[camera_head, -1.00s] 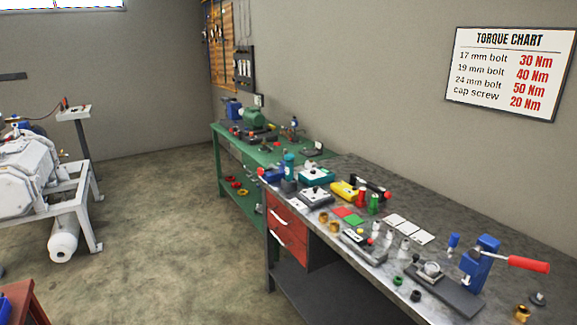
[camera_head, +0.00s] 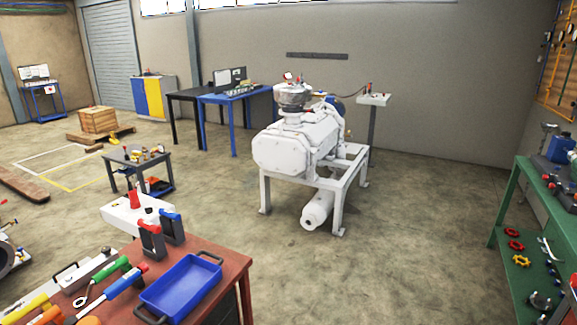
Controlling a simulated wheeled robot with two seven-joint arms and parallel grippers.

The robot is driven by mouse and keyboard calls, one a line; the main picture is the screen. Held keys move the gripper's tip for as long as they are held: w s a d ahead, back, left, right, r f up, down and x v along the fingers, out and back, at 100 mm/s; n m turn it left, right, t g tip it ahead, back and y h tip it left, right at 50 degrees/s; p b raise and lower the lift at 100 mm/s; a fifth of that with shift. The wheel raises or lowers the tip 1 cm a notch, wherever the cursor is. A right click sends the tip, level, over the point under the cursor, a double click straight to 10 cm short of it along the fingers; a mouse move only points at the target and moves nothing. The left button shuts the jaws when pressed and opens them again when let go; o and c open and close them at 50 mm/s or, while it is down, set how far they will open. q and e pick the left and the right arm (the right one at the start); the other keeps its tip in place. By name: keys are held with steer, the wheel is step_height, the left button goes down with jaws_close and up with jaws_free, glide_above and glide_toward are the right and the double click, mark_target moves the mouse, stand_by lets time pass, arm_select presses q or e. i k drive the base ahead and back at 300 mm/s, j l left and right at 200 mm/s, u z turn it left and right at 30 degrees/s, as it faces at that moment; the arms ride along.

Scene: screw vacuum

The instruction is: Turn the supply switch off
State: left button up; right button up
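No part is clearly readable as the supply switch. A pedestal (camera_head: 372,126) with a white top box (camera_head: 373,100) stands behind and to the right of the white vacuum pump (camera_head: 300,143). Small red and dark parts (camera_head: 369,88) sit on the box, too small to tell which is a switch or how it is set. A dark cable runs from the box toward the pump. Neither of my grippers is in view.
A red table (camera_head: 228,262) with a blue tray (camera_head: 181,285) and several tools stands at the front left. A green bench (camera_head: 505,205) is at the right edge. The floor (camera_head: 400,250) between them is clear up to the pump frame.

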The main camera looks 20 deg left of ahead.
mark_target(149, 210)
steer(key=i+l+u, duration=0.1)
steer(key=i+u, duration=0.35)
steer(key=i+l+u, duration=0.2)
steer(key=u, duration=0.3)
steer(key=i+l+u, duration=0.55)
steer(key=l+u, duration=0.15)
steer(key=u, duration=0.25)
